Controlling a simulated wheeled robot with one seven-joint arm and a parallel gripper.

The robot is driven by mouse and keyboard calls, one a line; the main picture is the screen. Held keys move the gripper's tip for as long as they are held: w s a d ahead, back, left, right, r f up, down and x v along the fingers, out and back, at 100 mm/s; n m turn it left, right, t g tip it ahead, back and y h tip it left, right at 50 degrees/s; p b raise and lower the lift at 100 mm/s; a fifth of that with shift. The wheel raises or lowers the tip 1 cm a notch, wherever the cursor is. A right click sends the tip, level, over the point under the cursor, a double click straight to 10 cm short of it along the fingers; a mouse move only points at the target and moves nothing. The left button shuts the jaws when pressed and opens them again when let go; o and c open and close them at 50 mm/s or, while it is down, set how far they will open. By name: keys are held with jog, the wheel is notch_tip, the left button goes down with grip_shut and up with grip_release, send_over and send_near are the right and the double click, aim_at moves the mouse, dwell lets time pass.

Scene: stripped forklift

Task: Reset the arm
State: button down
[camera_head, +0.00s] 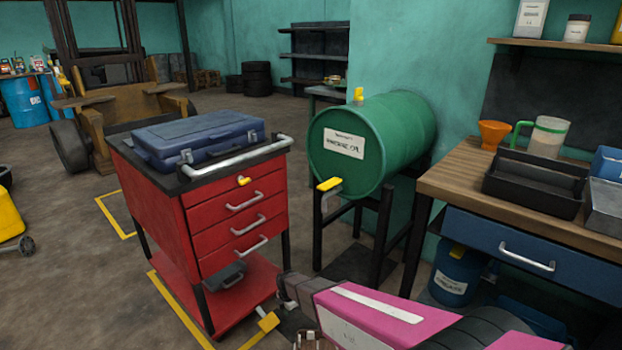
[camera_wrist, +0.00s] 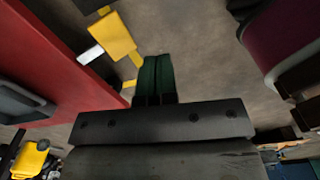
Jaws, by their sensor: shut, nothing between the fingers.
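My gripper (camera_wrist: 155,60) shows in the wrist view, its two dark green fingers shut together with nothing between them. It points down over the bare floor beside the red tool cart (camera_wrist: 48,50). In the head view my pink arm reaches in from the bottom right, in front of the tool cart (camera_head: 236,223). I cannot make out the fingers there. A yellow pedal-like piece (camera_head: 268,322) sits low beside the cart; a similar yellow piece shows in the wrist view (camera_wrist: 110,36), ahead and left of my fingers and apart from them.
A green drum (camera_head: 385,135) lies on a black stand behind my arm. A wooden workbench (camera_head: 500,197) with a black tray (camera_head: 535,183) stands at right. A blue case (camera_head: 197,137) lies on the cart. The stripped forklift (camera_head: 110,110) is behind. Floor at left is mostly clear.

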jog(key=s+d+r+m, duration=0.3)
jog(key=d+r+m, duration=1)
jog(key=d+r, duration=0.2)
jog(key=s+d+r+m, duration=0.3)
jog(key=d+r+m, duration=0.9)
jog(key=d+r, duration=0.3)
jog(key=shift+s+r+m, duration=0.35)
jog(key=shift+s+m, duration=0.05)
